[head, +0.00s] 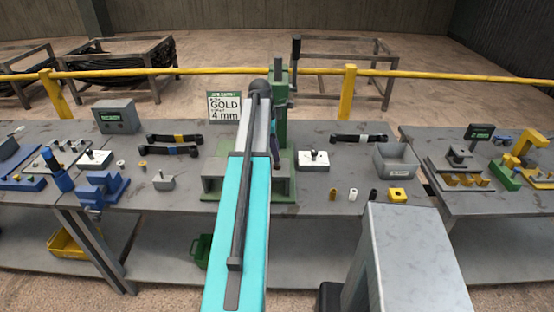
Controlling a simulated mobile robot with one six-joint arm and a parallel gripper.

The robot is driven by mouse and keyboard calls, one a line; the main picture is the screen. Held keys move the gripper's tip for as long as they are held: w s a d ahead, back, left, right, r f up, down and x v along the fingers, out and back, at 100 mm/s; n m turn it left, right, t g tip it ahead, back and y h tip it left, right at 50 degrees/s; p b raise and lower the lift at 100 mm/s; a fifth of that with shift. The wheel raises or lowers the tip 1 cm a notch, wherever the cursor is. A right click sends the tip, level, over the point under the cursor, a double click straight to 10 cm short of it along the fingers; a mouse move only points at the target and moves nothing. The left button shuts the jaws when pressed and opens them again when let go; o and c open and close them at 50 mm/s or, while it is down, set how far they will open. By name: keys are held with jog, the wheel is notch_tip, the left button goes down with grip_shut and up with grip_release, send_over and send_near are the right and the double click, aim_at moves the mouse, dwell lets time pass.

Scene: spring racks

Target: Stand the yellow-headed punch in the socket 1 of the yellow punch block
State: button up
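A small yellow block (397,194) with a dark opening in its top lies near the front edge of the middle bench, right of centre. It may be the yellow punch block; its sockets are too small to tell apart. I cannot make out a yellow-headed punch. Small upright pieces stand left of the yellow block: a brass one (333,194), a white one (353,194) and a black one (374,194). My teal arm reaches forward over the bench centre. My gripper does not show clearly; the arm hides the area around it.
A green press (280,105) stands behind my arm. A grey bin (396,160) and a white block with a knob (313,161) are to the right. A blue vise (101,188) is left. A yellow rail (420,73) runs behind the benches. Yellow fixtures (470,180) stand on the right bench.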

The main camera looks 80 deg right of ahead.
grip_shut()
jog(key=shift+r, duration=0.15)
jog(key=shift+r+p, duration=2.25)
jog(key=shift+r, duration=0.6)
